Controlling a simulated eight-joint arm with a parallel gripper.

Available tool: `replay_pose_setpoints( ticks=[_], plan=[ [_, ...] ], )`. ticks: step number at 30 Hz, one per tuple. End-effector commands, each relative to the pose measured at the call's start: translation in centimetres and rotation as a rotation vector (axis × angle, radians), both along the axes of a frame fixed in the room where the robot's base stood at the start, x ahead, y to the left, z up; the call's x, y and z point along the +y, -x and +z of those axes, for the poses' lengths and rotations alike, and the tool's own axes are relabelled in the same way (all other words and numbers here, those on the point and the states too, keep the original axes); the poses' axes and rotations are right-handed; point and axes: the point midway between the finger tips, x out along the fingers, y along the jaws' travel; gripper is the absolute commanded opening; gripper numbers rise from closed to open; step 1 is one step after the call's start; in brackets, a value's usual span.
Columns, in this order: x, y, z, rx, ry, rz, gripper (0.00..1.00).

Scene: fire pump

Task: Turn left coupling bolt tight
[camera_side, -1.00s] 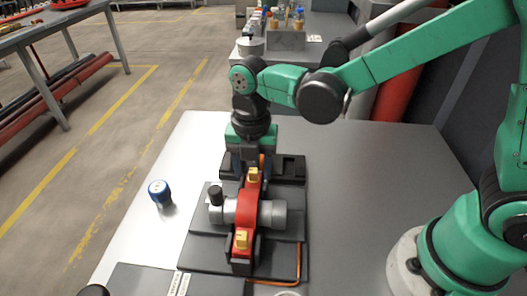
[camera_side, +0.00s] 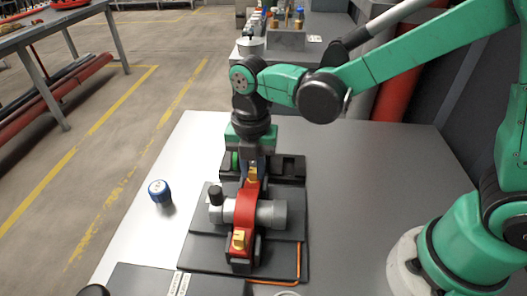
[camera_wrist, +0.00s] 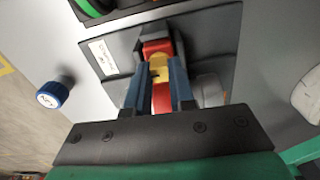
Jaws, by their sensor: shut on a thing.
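A red coupling (camera_side: 246,207) stands in line with a grey pump body (camera_side: 271,214) on a dark stepped base. A yellow bolt (camera_side: 253,174) sits on its far end and another yellow bolt (camera_side: 239,240) on its near end. My gripper (camera_side: 252,172) points down at the far end and is shut on that far bolt. In the wrist view the two dark blue fingers (camera_wrist: 158,75) flank the yellow bolt (camera_wrist: 159,64) on the red coupling (camera_wrist: 160,98). The fingers hide part of the bolt's sides, and the near bolt is not visible there.
A blue-capped item (camera_side: 159,192) stands on the table left of the base; it also shows in the wrist view (camera_wrist: 53,93). A black knob (camera_side: 216,194) rises beside the coupling. An orange cable (camera_side: 298,262) runs along the base. The table's right side is clear.

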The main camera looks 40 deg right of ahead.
Motion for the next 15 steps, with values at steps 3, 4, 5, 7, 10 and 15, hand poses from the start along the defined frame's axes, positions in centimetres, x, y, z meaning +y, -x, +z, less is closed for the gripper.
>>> replay_pose_setpoints(
  ticks=[3,4,5,7,10,15],
  plan=[
    [0.01,-0.01,0.01,0.0,0.0,-0.024,0.0],
    [0.01,-0.01,0.01,0.0,0.0,-0.032,0.0],
    [0.01,-0.01,0.01,0.0,0.0,-0.041,0.0],
    [0.01,-0.01,0.01,0.0,0.0,-0.07,0.0],
    [0.01,-0.01,0.01,0.0,0.0,-0.127,0.0],
    [-0.01,-0.01,0.01,0.001,-0.001,-0.273,0.0]
  ],
)
